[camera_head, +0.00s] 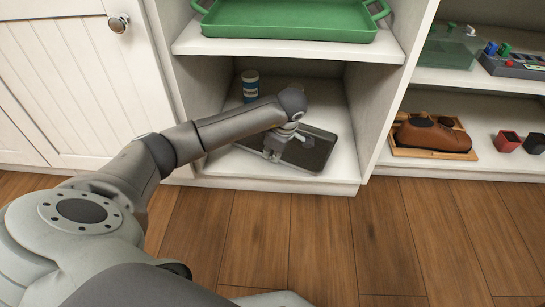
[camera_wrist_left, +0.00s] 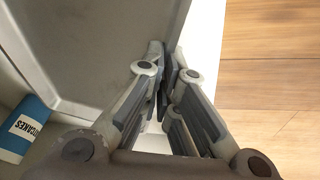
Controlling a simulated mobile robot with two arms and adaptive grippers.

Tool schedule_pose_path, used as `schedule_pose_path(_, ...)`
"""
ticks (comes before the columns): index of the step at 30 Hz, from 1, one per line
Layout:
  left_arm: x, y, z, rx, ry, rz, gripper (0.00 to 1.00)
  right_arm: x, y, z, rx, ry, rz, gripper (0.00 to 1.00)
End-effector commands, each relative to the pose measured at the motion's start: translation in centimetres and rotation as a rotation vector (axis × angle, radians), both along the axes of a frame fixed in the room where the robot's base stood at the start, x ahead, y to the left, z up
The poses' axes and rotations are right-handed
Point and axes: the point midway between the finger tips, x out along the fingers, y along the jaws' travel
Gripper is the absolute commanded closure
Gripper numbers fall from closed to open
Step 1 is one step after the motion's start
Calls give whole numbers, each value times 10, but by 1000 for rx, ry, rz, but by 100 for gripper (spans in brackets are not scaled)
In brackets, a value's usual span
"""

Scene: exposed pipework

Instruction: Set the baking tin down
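The baking tin (camera_head: 318,150) is a dark grey, shallow rectangular pan in the bottom compartment of the white shelf unit, near its front edge. Its grey inside fills the upper left of the left wrist view (camera_wrist_left: 95,45). My left gripper (camera_head: 272,152) is at the tin's near left side. In the left wrist view its fingertips (camera_wrist_left: 163,62) are close together on the tin's rim, one on each side. The tin looks about level and low over the shelf board; whether it fully rests there I cannot tell. My right gripper is not in view.
A blue-and-white can (camera_head: 250,86) stands behind the tin at the left. A green tray (camera_head: 290,22) lies on the shelf above. A brown shoe-like object (camera_head: 432,135) sits on a wooden tray to the right. The wooden floor in front is clear.

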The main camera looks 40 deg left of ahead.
Motion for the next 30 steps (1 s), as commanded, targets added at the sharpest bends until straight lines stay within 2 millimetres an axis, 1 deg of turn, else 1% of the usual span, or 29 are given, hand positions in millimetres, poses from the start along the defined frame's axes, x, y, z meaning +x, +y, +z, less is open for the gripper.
schedule_pose_path(4, 0, 0, 2, 0, -1, 0, 100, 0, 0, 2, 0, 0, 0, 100)
schedule_pose_path(8, 0, 0, -1, 0, 0, 0, 100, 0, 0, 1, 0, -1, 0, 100)
schedule_pose_path(9, 0, 0, -1, 0, 0, 0, 93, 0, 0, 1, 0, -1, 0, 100)
schedule_pose_path(12, 0, 0, -1, 0, 0, 0, 80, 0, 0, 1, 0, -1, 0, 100)
schedule_pose_path(14, 0, 0, -1, 0, 0, 0, 73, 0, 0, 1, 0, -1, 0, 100)
schedule_pose_path(24, 0, 0, 0, 0, 0, 0, 73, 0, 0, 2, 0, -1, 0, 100)
schedule_pose_path(26, 0, 0, 3, 0, 0, 0, 73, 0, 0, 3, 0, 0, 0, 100)
schedule_pose_path(30, 0, -3, 15, 0, -1, -1, 73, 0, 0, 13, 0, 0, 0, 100)
